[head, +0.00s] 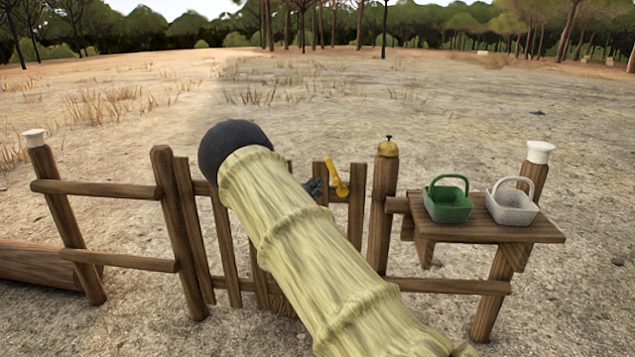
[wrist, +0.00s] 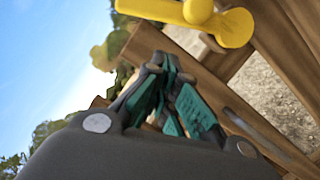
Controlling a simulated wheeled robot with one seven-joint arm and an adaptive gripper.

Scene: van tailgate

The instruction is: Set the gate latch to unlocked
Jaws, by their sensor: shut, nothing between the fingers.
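The gate latch is a yellow lever (head: 338,181) on the wooden gate, near its right post. Its handle slants up and to the left in the head view. In the wrist view the yellow latch (wrist: 212,22) lies across the top, with a rounded knob and a broad rounded end. My gripper (head: 314,188) is just left of the latch in the head view, partly hidden by my arm. In the wrist view my gripper (wrist: 166,66) has its dark and teal fingers together, with nothing held. A gap shows between the fingers and the latch.
A gold bell (head: 388,148) tops the post right of the gate. A wooden shelf (head: 540,228) further right carries a green basket (head: 448,204) and a white basket (head: 513,205). Fence rails (head: 100,189) run left. Open dry ground lies beyond.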

